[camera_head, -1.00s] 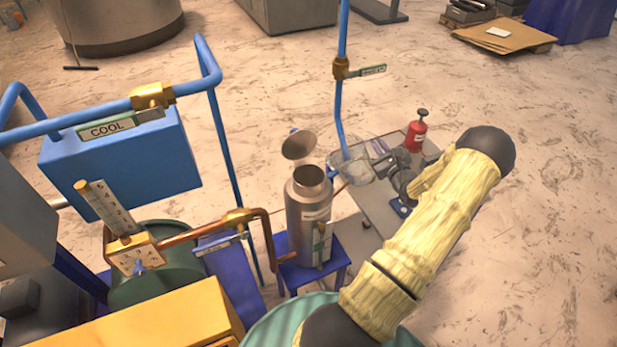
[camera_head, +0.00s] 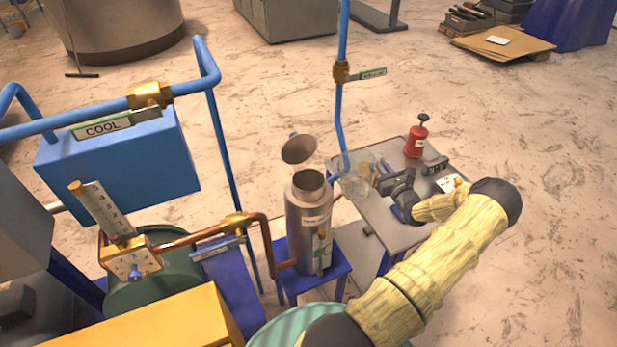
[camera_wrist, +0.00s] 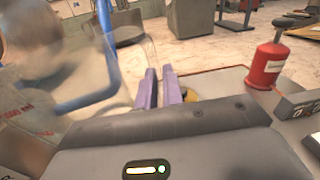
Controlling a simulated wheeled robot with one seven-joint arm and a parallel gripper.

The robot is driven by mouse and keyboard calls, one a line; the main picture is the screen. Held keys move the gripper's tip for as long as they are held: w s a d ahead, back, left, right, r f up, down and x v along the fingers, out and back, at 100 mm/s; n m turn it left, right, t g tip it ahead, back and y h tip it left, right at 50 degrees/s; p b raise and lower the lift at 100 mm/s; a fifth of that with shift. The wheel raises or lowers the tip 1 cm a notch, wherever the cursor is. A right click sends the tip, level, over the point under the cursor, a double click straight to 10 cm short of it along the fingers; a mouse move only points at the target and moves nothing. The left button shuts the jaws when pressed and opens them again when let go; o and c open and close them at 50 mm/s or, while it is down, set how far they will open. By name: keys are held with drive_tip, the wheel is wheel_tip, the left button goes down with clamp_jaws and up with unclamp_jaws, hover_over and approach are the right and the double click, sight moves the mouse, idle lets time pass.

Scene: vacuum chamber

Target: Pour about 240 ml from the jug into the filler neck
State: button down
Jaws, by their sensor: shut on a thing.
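The clear jug (camera_head: 355,180) is to the right of the steel vessel, apart from its mouth as far as I can tell. It looks nearly upright; its liquid level cannot be made out. The filler neck (camera_head: 309,183) is the open round mouth atop the steel vessel (camera_head: 309,232), its round lid (camera_head: 299,149) swung up behind it. My gripper (camera_head: 378,178) is shut on the jug, from its right side. In the wrist view, the jug (camera_wrist: 50,75) is blurred at left with red markings, beside the purple fingers of my gripper (camera_wrist: 160,82).
A red pump can (camera_head: 415,140) stands on the grey bench (camera_head: 395,232) behind my gripper. A blue vertical pipe (camera_head: 338,120) runs close to the jug. The copper pipe (camera_head: 262,225) and COOL box (camera_head: 120,160) are left of the vessel.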

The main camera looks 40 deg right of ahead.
drive_tip(key=shift+d, duration=0.1)
drive_tip(key=shift+f+b, duration=0.3)
drive_tip(key=shift+f, duration=0.15)
drive_tip(key=shift+w+f+m+b, duration=0.1)
drive_tip(key=shift+f+m+b, duration=0.4)
drive_tip(key=shift+b, duration=0.6)
drive_tip(key=shift+d+r+b, duration=0.1)
drive_tip(key=shift+b, duration=0.25)
